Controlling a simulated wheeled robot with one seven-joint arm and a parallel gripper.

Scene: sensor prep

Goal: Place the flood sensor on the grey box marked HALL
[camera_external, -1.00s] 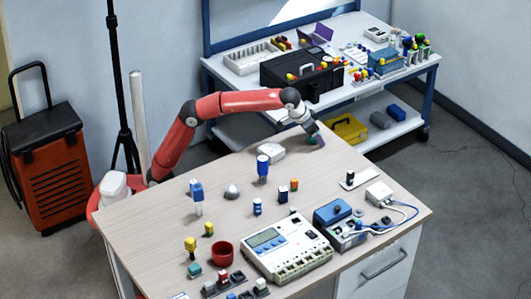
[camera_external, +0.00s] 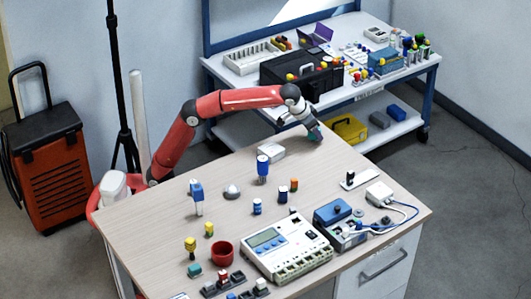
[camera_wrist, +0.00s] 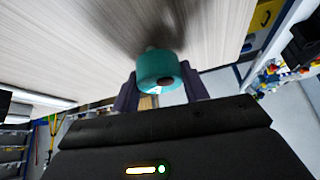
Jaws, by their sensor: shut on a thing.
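My gripper (camera_wrist: 160,88) is shut on a teal, cylinder-like thing (camera_wrist: 158,66) with a dark round spot on its end. I cannot tell from any marking whether it is the flood sensor. In the external view my gripper (camera_external: 312,132) holds it near the table's far edge, seemingly a little above the top. A pale grey box (camera_external: 270,151) lies left of and nearer than the gripper. Another light box (camera_external: 379,193) with cables stands at the right. No HALL marking is readable on either.
The table (camera_external: 150,232) carries several small upright parts, a red cup (camera_external: 222,253), a grey device with a display (camera_external: 287,246) and a blue-topped box (camera_external: 334,212). A workbench (camera_external: 240,87) stands behind.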

